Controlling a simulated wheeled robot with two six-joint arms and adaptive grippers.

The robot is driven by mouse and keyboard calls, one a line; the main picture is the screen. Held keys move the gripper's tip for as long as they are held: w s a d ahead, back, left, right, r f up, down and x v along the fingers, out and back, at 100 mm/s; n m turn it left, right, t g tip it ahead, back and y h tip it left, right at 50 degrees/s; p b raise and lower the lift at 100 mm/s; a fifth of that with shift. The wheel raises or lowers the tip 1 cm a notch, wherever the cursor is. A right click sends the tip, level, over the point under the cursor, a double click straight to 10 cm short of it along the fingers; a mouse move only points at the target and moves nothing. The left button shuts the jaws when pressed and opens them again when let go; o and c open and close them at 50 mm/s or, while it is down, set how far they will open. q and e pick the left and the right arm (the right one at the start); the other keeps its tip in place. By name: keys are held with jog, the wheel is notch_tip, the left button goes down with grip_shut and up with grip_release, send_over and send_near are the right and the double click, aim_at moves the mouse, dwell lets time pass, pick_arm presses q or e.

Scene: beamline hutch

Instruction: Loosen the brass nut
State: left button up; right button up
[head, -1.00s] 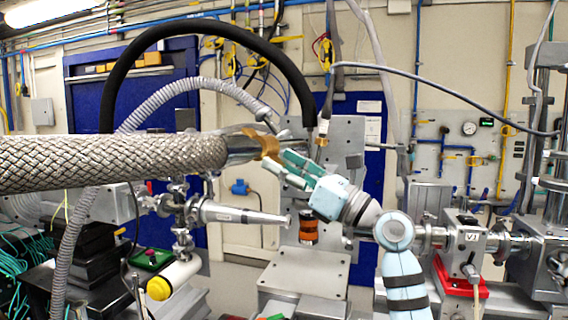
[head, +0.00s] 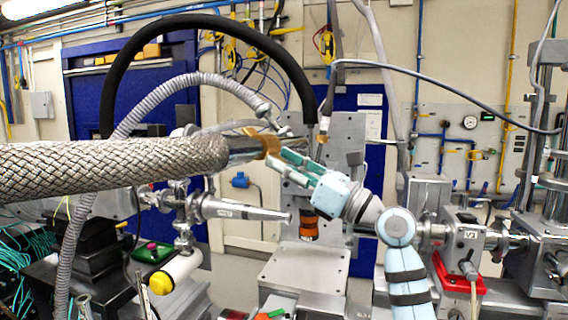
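The brass nut (head: 267,145) is a gold-coloured ring near the middle of the head view, at the end of a bare metal tube (head: 238,149) that comes out of a thick braided hose. My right gripper (head: 280,160), pale teal and grey, reaches up and left from the lower right, with its fingertips at the nut's right and lower side. The fingers show a narrow gap between them, but whether they close on the nut or only lie beside it cannot be told. My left gripper is not in view.
The braided hose (head: 110,168) crosses the left half. A black hose (head: 290,65) arches overhead and ends behind the nut. A metal cone nozzle (head: 235,210) lies below. Vacuum hardware with a red bracket (head: 460,284) stands at the right. A metal plate (head: 305,270) below is largely bare.

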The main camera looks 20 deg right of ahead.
jog(key=o, duration=0.3)
jog(key=shift+d, duration=0.1)
jog(key=v, duration=1.2)
jog(key=shift+f, duration=0.1)
